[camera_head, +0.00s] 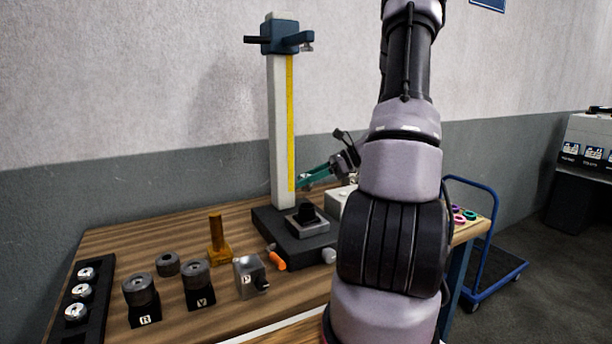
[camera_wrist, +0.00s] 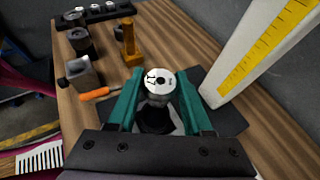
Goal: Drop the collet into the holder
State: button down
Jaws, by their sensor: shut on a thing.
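The collet (camera_wrist: 160,80) is a silver disc with a centre hole and dark marks on its face. My gripper (camera_wrist: 158,88) is shut on it, with a teal finger on each side. In the head view my gripper (camera_head: 316,176) is beside the tall column, above the base; the collet cannot be made out there. A black round piece in a grey block, which looks like the holder (camera_head: 306,212), stands on the dark base. In the wrist view this holder (camera_wrist: 155,120) shows below the collet, partly hidden by it. I cannot tell the gap between them.
A tall white column (camera_head: 281,130) with a yellow scale rises close beside my gripper. A black rack (camera_head: 97,300) holds silver pieces.

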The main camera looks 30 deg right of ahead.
jog(key=shift+f, duration=2.9)
jog(key=shift+f, duration=0.45)
jog(key=shift+c, duration=1.2)
grip_release()
jog(key=v, duration=1.1)
